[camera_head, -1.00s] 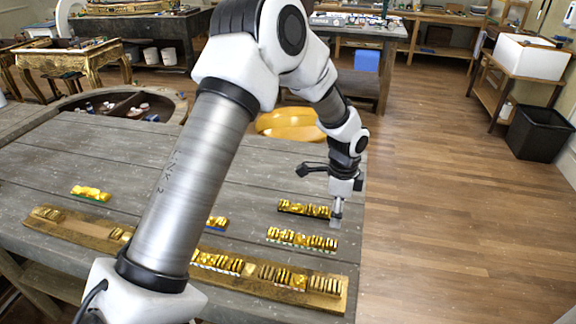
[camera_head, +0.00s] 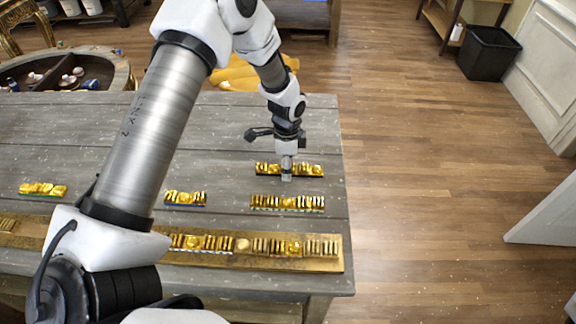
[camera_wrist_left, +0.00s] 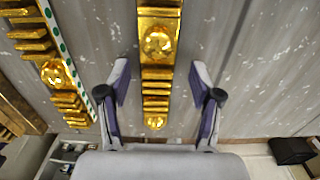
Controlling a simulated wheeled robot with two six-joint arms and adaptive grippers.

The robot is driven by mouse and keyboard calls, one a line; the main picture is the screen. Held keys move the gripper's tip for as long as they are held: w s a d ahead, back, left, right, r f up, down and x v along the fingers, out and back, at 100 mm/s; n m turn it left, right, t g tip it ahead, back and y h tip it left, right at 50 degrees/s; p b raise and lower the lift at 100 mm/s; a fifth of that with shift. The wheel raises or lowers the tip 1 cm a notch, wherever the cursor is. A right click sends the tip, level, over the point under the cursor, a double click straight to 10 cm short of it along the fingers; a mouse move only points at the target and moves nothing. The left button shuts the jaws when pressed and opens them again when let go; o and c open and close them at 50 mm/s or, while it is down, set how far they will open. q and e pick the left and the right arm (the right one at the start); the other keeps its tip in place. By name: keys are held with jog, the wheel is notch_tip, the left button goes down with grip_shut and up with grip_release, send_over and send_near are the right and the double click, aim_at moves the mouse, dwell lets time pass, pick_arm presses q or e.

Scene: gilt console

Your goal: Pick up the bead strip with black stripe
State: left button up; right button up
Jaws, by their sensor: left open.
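The bead strip with the black stripe (camera_head: 264,169) lies on the grey table, gold beads up and a dark edge toward me. It also shows in the left wrist view (camera_wrist_left: 158,45), running lengthwise between the fingers. My left gripper (camera_head: 287,176) points down at the middle of this strip in the head view and hides part of it. In the left wrist view my left gripper (camera_wrist_left: 160,82) is open, one finger on each side of the strip, with gaps and no visible grip. I cannot tell its exact height. My right gripper is not in view.
A green-dotted strip (camera_head: 287,203) lies just nearer, beside the left finger in the wrist view. A blue-edged strip (camera_head: 185,199) and another gold strip (camera_head: 43,189) lie left. A long gilt board (camera_head: 335,262) runs along the front. The table's right edge is close.

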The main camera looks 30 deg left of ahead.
pick_arm(q)
jog(key=shift+d+r, duration=0.2)
jog(key=shift+d, duration=0.1)
jog(key=c, duration=0.7)
grip_shut()
